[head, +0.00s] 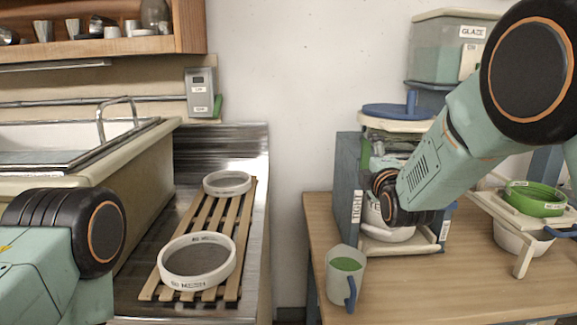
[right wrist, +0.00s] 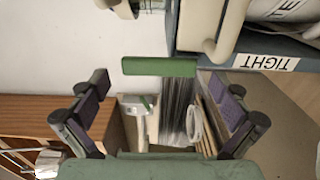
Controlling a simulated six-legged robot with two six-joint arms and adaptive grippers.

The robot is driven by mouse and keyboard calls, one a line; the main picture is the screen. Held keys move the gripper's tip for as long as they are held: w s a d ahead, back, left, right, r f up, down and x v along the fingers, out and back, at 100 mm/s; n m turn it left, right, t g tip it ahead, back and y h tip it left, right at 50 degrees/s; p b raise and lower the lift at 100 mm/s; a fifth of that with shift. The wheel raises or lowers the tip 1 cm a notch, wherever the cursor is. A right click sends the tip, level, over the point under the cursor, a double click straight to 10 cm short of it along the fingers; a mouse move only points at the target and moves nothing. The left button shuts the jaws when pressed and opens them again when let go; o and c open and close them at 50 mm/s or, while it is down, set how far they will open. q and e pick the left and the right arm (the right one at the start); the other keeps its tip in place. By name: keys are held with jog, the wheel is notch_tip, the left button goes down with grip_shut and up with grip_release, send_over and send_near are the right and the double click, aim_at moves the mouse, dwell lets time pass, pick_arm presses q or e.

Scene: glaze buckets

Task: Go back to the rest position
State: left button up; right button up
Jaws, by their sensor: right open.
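My right gripper (right wrist: 158,79) is open in the right wrist view, its two dark fingers spread wide apart. A green bar (right wrist: 160,66) appears between and just beyond the fingertips; I cannot tell its distance, and no finger touches it in the picture. In the head view my right arm reaches down from the upper right to the blue-sided rack (head: 347,190) on the wooden table, and its wrist covers the gripper's fingers. My left arm shows only as a link and joint at the lower left; its gripper is out of frame.
A mug with green contents (head: 346,264) stands at the table's left front. A green sieve (head: 535,199) rests on a stand at right. Two white-rimmed sieves, a larger one (head: 197,262) and a smaller one (head: 227,183), lie on wooden slats (head: 245,222) beside the sink.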

jog(key=shift+w, duration=0.35)
